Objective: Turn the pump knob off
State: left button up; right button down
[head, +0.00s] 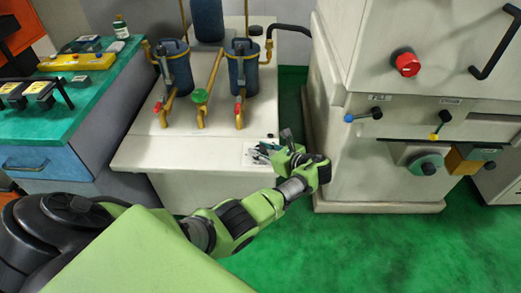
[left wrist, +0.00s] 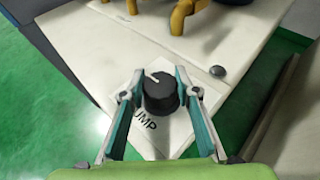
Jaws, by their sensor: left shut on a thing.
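The pump knob (left wrist: 160,93) is a round black knob with a white pointer line. It stands on a pale label plate with "PUMP" lettering partly showing, on the top of the cream cabinet. In the left wrist view its pointer aims up and to the left. My left gripper (left wrist: 160,88) has one finger on each side of the knob and is shut on it. In the head view my left gripper (head: 277,150) is over the cabinet's front right corner and hides most of the knob. My right gripper is not in view.
The cream cabinet (head: 145,150) carries blue filter canisters (head: 243,68) and yellow pipes with red handles. A large cream machine (head: 365,170) with a red button (head: 406,63) stands close on the right. A green-topped bench (head: 60,125) is at left. Green floor lies in front.

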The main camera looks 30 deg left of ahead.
pick_arm(q)
jog(key=o, duration=1.1)
jog(key=v, duration=1.2)
